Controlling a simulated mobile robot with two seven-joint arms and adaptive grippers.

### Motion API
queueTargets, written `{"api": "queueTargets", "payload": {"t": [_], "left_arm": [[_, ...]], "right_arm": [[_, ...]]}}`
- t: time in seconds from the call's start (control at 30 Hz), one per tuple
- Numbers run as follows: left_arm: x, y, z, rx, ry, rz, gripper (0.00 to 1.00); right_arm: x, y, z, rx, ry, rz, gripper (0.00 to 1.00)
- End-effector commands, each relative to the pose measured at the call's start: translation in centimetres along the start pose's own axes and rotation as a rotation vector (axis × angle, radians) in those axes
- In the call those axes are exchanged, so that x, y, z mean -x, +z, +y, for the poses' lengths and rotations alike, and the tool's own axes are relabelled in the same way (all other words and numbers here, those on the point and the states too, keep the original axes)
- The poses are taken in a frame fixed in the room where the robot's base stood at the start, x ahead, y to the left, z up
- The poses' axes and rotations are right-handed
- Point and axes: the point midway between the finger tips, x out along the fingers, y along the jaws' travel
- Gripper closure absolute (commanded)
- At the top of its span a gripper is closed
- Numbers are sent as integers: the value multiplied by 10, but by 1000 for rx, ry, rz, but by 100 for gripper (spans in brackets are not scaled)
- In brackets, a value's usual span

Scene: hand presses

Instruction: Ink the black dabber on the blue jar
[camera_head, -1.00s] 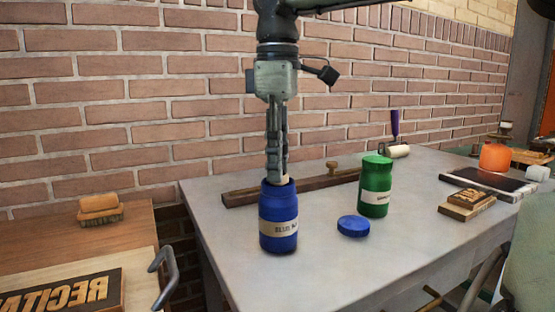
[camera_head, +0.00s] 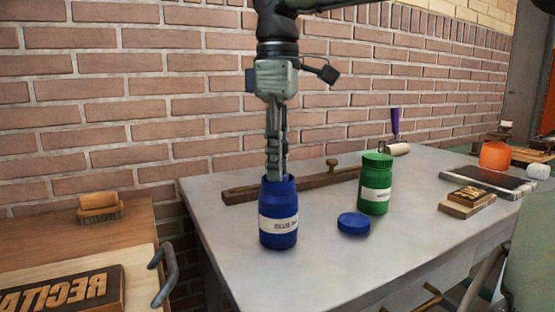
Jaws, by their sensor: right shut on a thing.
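The blue jar (camera_head: 278,217) stands upright and open on the grey table, with a white label on its front. Its blue lid (camera_head: 353,223) lies on the table to its right. My right gripper (camera_head: 277,174) points straight down at the jar's mouth, its fingers close together. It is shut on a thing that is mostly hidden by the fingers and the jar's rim. I cannot make out the black dabber itself. My left gripper is not in view.
A closed green jar (camera_head: 375,186) stands to the right, near a wooden bar (camera_head: 300,186). A brayer with a purple handle (camera_head: 395,127), stamp blocks (camera_head: 467,201) and an orange pot (camera_head: 495,155) are further right. The table's front middle is clear.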

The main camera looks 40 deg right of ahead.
Motion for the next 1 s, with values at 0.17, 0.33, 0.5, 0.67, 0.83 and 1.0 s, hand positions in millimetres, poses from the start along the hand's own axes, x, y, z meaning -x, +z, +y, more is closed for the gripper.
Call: {"api": "queueTargets", "payload": {"t": [0.17,0.33,0.5,0.67,0.83,1.0], "left_arm": [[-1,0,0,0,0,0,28],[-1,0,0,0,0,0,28],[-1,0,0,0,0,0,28],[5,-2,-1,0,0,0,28],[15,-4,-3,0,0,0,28],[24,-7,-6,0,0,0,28]], "right_arm": [[-1,0,0,0,-1,-1,99],[-2,0,0,0,-2,-2,99],[-1,0,0,0,-2,-2,99],[6,0,0,0,-2,-2,99],[20,0,0,0,-2,-1,99],[34,0,0,-1,0,-2,99]]}}
